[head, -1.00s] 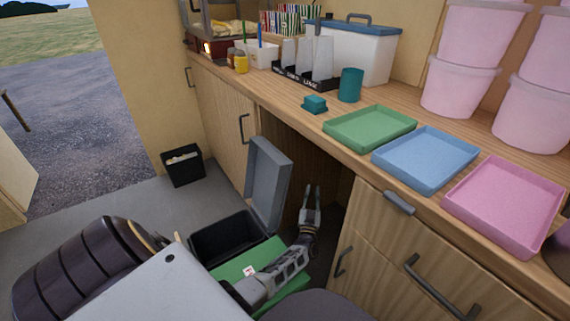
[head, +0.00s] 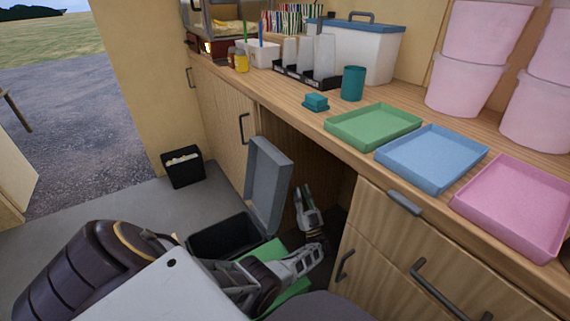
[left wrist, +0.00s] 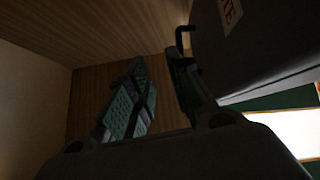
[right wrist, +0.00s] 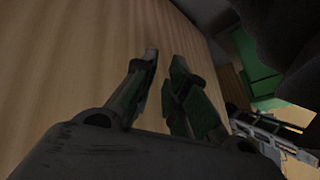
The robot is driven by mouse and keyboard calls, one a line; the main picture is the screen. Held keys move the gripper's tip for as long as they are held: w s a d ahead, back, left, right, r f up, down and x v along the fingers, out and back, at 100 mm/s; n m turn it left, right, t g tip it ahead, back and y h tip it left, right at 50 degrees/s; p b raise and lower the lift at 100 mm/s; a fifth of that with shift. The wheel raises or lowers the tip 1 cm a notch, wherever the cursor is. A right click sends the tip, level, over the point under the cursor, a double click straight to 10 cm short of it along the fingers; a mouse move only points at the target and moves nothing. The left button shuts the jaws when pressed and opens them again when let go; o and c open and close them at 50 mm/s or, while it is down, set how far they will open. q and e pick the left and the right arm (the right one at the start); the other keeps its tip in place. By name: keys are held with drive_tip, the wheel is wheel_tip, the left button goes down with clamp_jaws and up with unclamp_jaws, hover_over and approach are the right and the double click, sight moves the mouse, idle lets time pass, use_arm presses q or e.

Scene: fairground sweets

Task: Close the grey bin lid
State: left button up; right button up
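The grey bin lid (head: 268,185) stands open and upright, hinged at the right side of the dark bin (head: 222,237) on the floor. My left gripper (head: 303,190) is just right of the lid, inside the recess under the counter, pointing up. Its fingers are apart and empty in the left wrist view (left wrist: 160,65). A dark panel with a partly cut label (left wrist: 255,40) is close to its right; I cannot tell if this is the lid. My right gripper (right wrist: 166,58) has its fingers apart and empty, facing a wooden panel; it is hidden in the head view.
A green surface (head: 265,252) lies beside the bin, under my left arm. The counter with green (head: 375,125), blue (head: 432,158) and pink (head: 515,205) trays overhangs the recess. A cabinet (head: 375,240) bounds it on the right. A small black bin (head: 183,170) stands at the left.

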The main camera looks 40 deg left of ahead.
use_arm(q)
drive_tip(key=shift+s+r+n+g+y, duration=0.15)
drive_tip(key=shift+s+n+g+y, duration=0.45)
drive_tip(key=shift+g, duration=0.45)
drive_tip(key=shift+s+r+n+g+y, duration=0.1)
drive_tip(key=shift+s+n+g+y, duration=0.4)
drive_tip(key=shift+g, duration=0.55)
use_arm(e)
drive_tip(key=shift+f, duration=0.3)
use_arm(q)
drive_tip(key=shift+w, duration=0.2)
